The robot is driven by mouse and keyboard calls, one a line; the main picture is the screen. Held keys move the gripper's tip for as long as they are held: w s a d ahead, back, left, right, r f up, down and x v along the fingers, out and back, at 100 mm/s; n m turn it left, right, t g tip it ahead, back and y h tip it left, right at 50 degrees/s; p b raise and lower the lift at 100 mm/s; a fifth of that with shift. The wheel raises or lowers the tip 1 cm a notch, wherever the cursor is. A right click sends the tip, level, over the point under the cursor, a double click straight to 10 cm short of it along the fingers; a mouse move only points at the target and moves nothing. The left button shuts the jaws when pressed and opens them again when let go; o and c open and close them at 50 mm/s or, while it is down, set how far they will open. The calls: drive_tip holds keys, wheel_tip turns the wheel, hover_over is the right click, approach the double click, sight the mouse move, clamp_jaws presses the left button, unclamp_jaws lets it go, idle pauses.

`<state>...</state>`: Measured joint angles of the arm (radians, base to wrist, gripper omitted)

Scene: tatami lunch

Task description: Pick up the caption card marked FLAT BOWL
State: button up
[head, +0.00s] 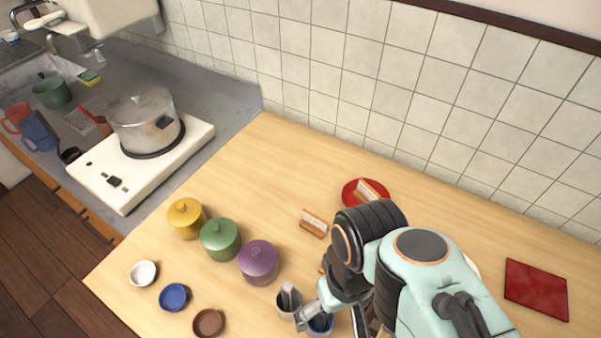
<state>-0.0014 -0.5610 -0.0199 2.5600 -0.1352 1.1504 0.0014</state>
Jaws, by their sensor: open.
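A small caption card (314,222) in a wooden holder stands on the wooden counter, left of my arm. A second card (369,190) in a similar holder stands on or at a red round plate (349,195) further back. The writing on both is too small to read, so I cannot tell which says FLAT BOWL. A sliver of wood beside my arm may be another holder, mostly hidden. My gripper (305,311) is open at the front of the counter, near two small cups, partly hidden by my arm. Both visible cards are apart from it.
Yellow (185,218), green (220,240) and purple (258,262) lidded pots stand left of my gripper. White (143,273), blue (174,297) and brown (208,323) small bowls lie in front. A dark red square tray (537,289) is at right. A stove with a pot (143,122) is at left.

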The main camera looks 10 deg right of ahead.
drive_tip(key=shift+o, duration=0.2)
drive_tip(key=w+r+m+t, duration=0.2)
drive_tip(key=w+m, duration=0.1)
drive_tip(key=w, duration=0.3)
drive_tip(key=w+r+m+t, duration=0.2)
drive_tip(key=w+r+m, duration=0.1)
drive_tip(key=w, duration=0.4)
drive_tip(key=m+g, duration=0.1)
drive_tip(key=m, duration=0.4)
hover_over(315, 217)
drive_tip(key=w+a, duration=0.1)
wheel_tip(315, 217, down, 11)
drive_tip(key=f+g, duration=0.1)
drive_tip(key=f, duration=0.3)
drive_tip(key=f+g, duration=0.1)
drive_tip(key=f, duration=0.4)
drive_tip(key=s+d+f, duration=0.1)
drive_tip(key=f, duration=0.4)
drive_tip(key=shift+f+g+h, duration=0.2)
drive_tip(key=shift+g+h, duration=0.2)
drive_tip(key=shift+f, duration=0.7)
drive_tip(key=c, duration=0.9)
